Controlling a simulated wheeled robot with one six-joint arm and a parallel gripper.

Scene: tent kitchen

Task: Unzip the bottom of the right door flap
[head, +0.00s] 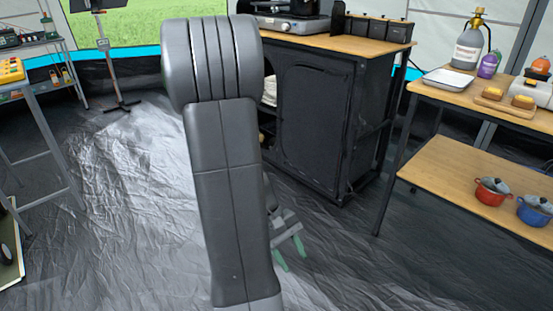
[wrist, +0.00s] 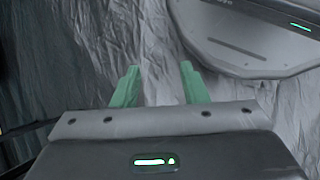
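A black fabric cabinet (head: 375,115) stands at the back centre in the head view. Its right door flap (head: 318,110) is a dark panel with a rounded seam and looks closed; I cannot make out a zip pull. An opening left of the flap shows something white (head: 269,90) inside, partly hidden by my arm. My gripper (head: 290,252) is low over the floor in front of the cabinet, apart from the flap. In the wrist view my gripper (wrist: 158,85) has its green fingers spread, with only floor sheet between them.
A wooden shelf table (head: 440,155) stands at the right, with a red pot (head: 492,191) and a blue pot (head: 535,209) on its lower shelf. A stand (head: 112,65) and a metal-legged table (head: 45,140) are at the left. Crinkled floor sheet (head: 340,250) before the cabinet is clear.

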